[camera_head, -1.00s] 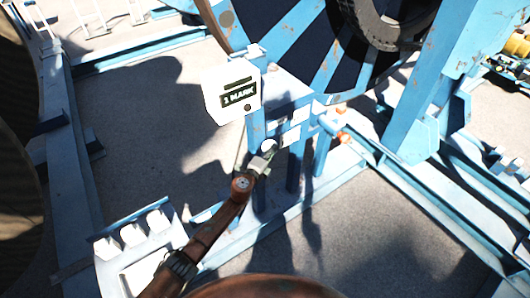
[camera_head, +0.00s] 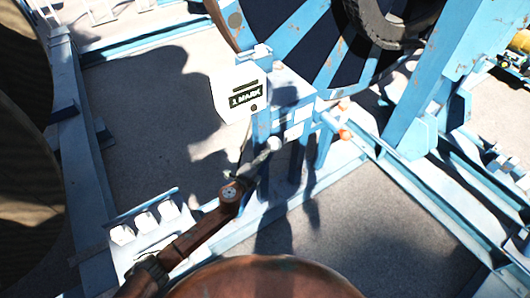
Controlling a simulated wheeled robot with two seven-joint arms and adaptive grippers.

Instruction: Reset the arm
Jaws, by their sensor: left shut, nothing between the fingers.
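My left arm (camera_head: 200,228) comes in from the lower left, brown and jointed. My left gripper (camera_head: 260,161) is at its far end, small in the view, shut and empty. It is just below the white box marked "1 MARK" (camera_head: 229,85), in front of the blue frame. A pale, round-ended piece shows at the gripper's tip; I cannot tell whether it is part of the gripper or of the frame, or whether they touch. My right gripper is not in view.
A large blue and black cable reel (camera_head: 310,45) stands behind the box. Blue steel beams (camera_head: 425,200) run across the lower right. A panel with several white blocks (camera_head: 145,222) is beside my left arm. Bare grey ground (camera_head: 150,110) lies at the left.

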